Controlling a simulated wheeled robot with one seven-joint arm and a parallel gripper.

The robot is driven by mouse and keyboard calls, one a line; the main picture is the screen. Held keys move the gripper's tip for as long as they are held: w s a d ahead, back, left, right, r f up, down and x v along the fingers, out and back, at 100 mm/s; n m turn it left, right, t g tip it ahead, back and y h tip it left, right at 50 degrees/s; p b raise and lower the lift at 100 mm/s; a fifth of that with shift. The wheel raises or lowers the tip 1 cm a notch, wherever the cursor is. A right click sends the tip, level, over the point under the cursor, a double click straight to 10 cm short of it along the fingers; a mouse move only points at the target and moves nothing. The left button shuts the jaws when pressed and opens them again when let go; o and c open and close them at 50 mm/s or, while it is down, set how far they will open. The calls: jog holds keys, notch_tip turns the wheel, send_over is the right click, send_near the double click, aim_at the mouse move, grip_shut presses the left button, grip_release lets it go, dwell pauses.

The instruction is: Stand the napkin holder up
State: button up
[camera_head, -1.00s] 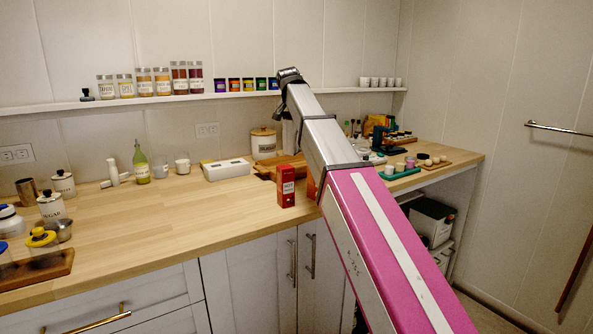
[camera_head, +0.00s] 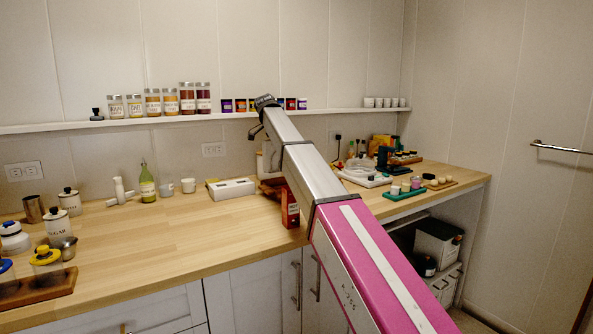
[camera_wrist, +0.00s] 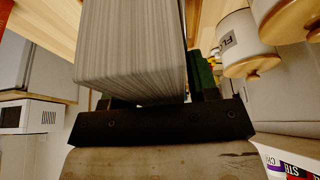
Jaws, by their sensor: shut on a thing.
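In the wrist view, a pale grey block with fine ribbed layers (camera_wrist: 130,55), seemingly the napkin stack of the napkin holder, fills the upper middle, directly in front of my gripper (camera_wrist: 155,112). Dark green parts (camera_wrist: 204,72) show beside the block. My gripper is shut on the napkin holder; its fingertips and exact contact are mostly hidden. The wrist picture is turned, so I cannot tell surely whether the holder lies or stands. In the head view my arm hides both the holder and the gripper.
A red box (camera_head: 290,208) stands at the counter's front edge, partly behind my arm. A white box (camera_head: 231,188) sits to its left. The flour canister (camera_wrist: 238,45) is close beside the holder. A green tray (camera_head: 405,193) lies at right. The left-middle counter (camera_head: 170,235) is clear.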

jog(key=w+d+f, duration=0.4)
jog(key=w+d, duration=0.1)
jog(key=shift+w+d+f, duration=0.1)
jog(key=shift+w+f, duration=0.2)
jog(key=shift+f, duration=2)
jog(key=shift+f, duration=0.1)
jog(key=o, duration=1.3)
jog(key=v, duration=1.2)
jog(key=shift+d, duration=0.1)
